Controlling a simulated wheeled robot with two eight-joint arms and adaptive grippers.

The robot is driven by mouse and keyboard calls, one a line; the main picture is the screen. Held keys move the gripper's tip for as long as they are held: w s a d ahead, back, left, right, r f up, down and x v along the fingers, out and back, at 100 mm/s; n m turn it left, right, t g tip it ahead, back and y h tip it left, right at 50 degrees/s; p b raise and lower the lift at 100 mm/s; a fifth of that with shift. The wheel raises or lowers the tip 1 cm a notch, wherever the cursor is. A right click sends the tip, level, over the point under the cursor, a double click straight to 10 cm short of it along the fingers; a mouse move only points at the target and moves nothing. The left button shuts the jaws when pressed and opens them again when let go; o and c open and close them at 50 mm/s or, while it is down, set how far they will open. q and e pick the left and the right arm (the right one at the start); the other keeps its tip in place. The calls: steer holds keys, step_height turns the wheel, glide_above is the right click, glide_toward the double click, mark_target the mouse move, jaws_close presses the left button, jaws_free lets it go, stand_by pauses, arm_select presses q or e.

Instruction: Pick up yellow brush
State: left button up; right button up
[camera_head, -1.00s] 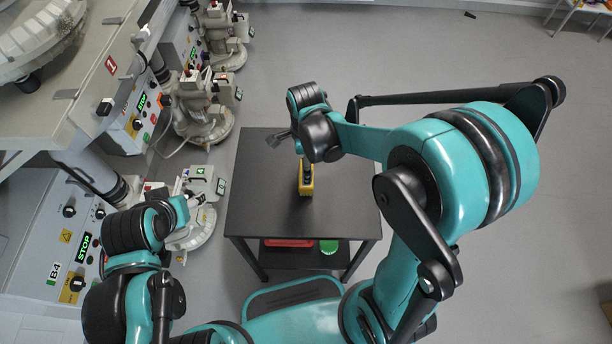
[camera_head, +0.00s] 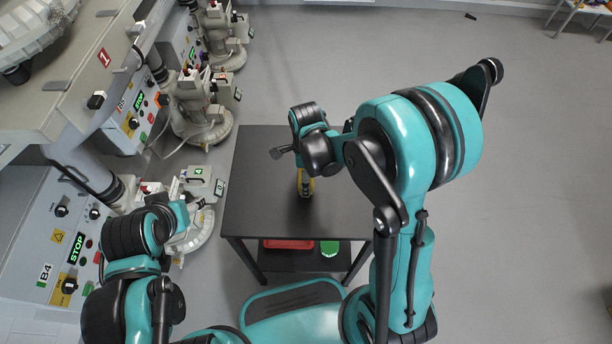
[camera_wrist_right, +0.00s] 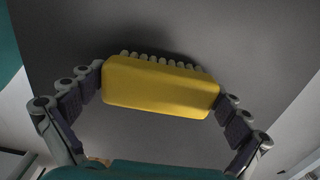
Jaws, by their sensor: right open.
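The yellow brush (camera_wrist_right: 160,88) lies on the dark table in the right wrist view, its yellow block up and pale bristle tufts along its far edge. My right gripper (camera_wrist_right: 163,112) is open, with one finger by each end of the brush. Whether the fingers touch it I cannot tell. In the head view the brush (camera_head: 305,186) is partly hidden under my right wrist. My left arm shows at the lower left of the head view, but its gripper fingers cannot be made out.
The black table (camera_head: 255,205) is otherwise clear on top. A red item (camera_head: 288,244) and a green item (camera_head: 329,248) sit on its lower shelf. Machines with control panels (camera_head: 70,235) line the left side. Open floor (camera_head: 530,200) lies to the right.

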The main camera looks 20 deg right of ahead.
steer(key=c, duration=0.8)
steer(key=shift+c, duration=0.2)
steer(key=shift+r, duration=0.1)
steer(key=shift+r+p, duration=0.3)
steer(key=shift+r, duration=0.25)
steer(key=r, duration=0.1)
steer(key=r+p, duration=0.1)
steer(key=d+r+p, duration=0.1)
steer(key=r, duration=0.1)
steer(key=shift+s, duration=0.3)
steer(key=s+d+r+p, duration=0.3)
steer(key=s+d+r, duration=0.25)
steer(key=d, duration=0.35)
steer(key=w+a+f+n, duration=0.1)
steer(key=w+n, duration=0.1)
steer(key=n, duration=0.5)
steer(key=w+a+f+n+b, duration=0.1)
steer(key=w+a+f+n, duration=0.1)
steer(key=n, duration=0.5)
steer(key=w+a+f+n, duration=0.1)
steer(key=w+a+n, duration=0.1)
steer(key=n, duration=0.5)
steer(key=shift+w+a+f, duration=0.15)
steer(key=shift+w+f, duration=0.2)
steer(key=shift+w, duration=0.35)
